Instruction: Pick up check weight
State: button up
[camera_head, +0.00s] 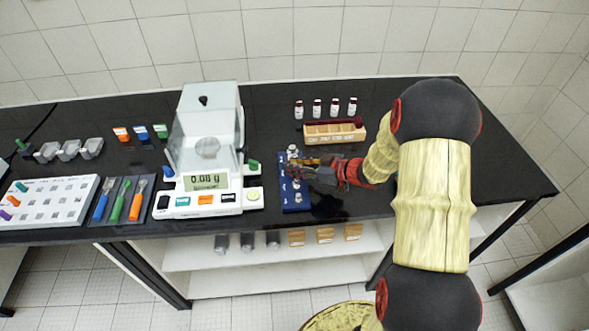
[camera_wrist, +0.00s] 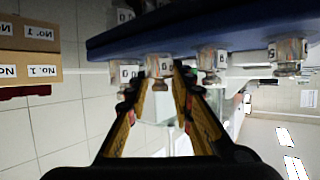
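Several small metal check weights stand in a row on a blue rack (camera_head: 289,203) to the right of the balance. In the wrist view the blue rack (camera_wrist: 190,32) runs across the top, with labelled weights along it, one at the right (camera_wrist: 288,52) and one left of it (camera_wrist: 212,60). My gripper (camera_head: 293,167) reaches in from the right at the rack's middle. In the wrist view its two fingers (camera_wrist: 160,70) stand apart, one on each side of a check weight (camera_wrist: 159,84). I cannot tell whether they touch it. The head view hides this weight behind the fingers.
The balance (camera_head: 206,201), reading 0.08 g, stands close left of the rack. A wooden box (camera_head: 335,139) with labelled compartments and several red-capped vials (camera_head: 317,108) are behind my gripper. The black bench (camera_head: 470,170) is clear at the right.

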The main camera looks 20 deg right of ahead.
grip_shut()
dwell(0.3)
